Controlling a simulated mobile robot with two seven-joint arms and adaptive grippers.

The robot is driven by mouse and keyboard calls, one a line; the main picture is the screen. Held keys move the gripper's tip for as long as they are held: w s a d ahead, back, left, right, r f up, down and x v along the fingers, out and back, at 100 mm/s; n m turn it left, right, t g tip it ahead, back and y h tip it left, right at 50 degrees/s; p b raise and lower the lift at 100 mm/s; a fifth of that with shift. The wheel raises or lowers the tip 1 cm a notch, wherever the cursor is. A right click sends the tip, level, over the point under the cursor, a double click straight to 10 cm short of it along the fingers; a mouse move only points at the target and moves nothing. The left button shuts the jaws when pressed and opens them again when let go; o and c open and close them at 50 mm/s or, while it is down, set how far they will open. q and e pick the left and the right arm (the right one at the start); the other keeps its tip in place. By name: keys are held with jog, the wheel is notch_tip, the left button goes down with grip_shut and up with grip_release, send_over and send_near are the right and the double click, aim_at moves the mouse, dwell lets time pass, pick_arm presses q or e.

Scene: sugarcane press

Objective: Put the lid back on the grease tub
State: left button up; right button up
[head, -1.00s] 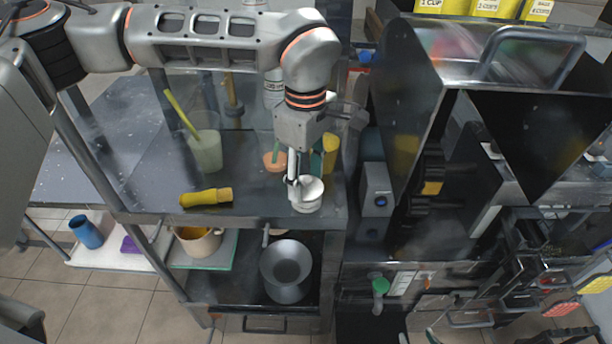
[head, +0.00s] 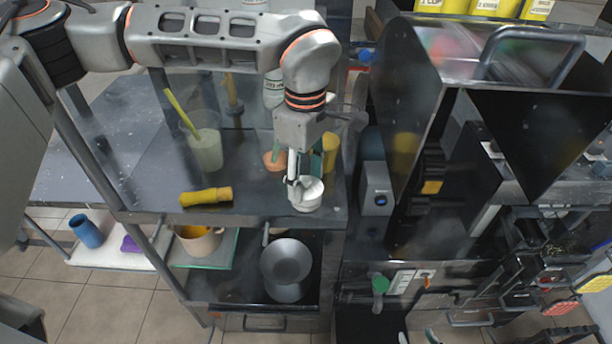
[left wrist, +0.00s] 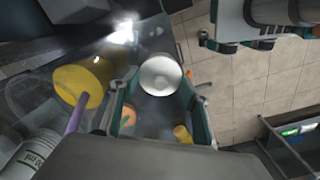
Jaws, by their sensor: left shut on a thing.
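The white grease tub (head: 306,205) stands near the front edge of the dark metal shelf, right of the yellow-handled tool. A white round lid (head: 312,187) shows at the top of the tub, by my fingertips. My left gripper (head: 297,186) points down at it and is shut on the lid. In the left wrist view a white round top, which looks like the lid (left wrist: 160,75), lies between the two fingers (left wrist: 160,108). I cannot tell whether the lid is fully seated on the tub. My right gripper is not visible.
A yellow-handled tool (head: 206,197) lies left of the tub. A clear cup (head: 206,152) with a yellow stick stands behind. A grey box (head: 376,190) stands to the right.

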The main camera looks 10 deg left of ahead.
pick_arm(q)
jog(key=o, duration=0.9)
jog(key=shift+c, duration=0.2)
jog(key=o, duration=0.5)
jog(key=shift+c, duration=0.2)
jog(key=shift+r, duration=0.1)
jog(key=shift+r+p, duration=1.6)
jog(key=shift+r, duration=0.6)
jog(key=shift+r+p, duration=0.75)
jog(key=shift+r, duration=0.45)
